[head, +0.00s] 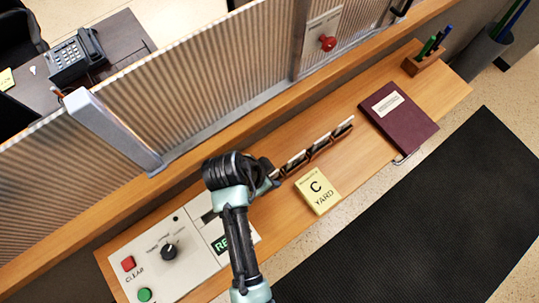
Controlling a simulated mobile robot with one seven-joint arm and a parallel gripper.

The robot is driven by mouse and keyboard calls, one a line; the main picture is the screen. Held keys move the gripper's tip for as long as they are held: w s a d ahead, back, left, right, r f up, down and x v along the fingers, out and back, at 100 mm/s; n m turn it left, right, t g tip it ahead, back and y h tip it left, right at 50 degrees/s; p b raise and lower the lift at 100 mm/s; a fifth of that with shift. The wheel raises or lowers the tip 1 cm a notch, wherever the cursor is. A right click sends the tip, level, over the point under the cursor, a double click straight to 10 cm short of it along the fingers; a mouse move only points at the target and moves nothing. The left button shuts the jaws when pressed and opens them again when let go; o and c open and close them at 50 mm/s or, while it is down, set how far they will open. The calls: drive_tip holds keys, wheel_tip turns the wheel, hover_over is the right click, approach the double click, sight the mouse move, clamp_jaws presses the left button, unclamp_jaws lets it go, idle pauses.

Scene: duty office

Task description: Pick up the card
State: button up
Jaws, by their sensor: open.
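A yellow card (318,198) marked "C YARD" lies on the wooden counter (372,157), in front of a small dark rack. My gripper (274,175) is just left of the card, by the rack's left end, and apart from the card in the picture. It is open, with nothing seen in it. My arm hides part of the counter and control panel, and the fingers show only small and dark.
The rack (311,150) holds several thin pale pieces on edge. A control panel (167,254) is left, with a ribbed partition (220,75) behind. A dark mat (430,215) covers the floor in front.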

clamp_jaws()
idle(0.5)
wheel_tip(320, 180, up, 10)
drive_tip(key=shift+r+b, duration=0.1)
drive_tip(key=shift+b, duration=0.65)
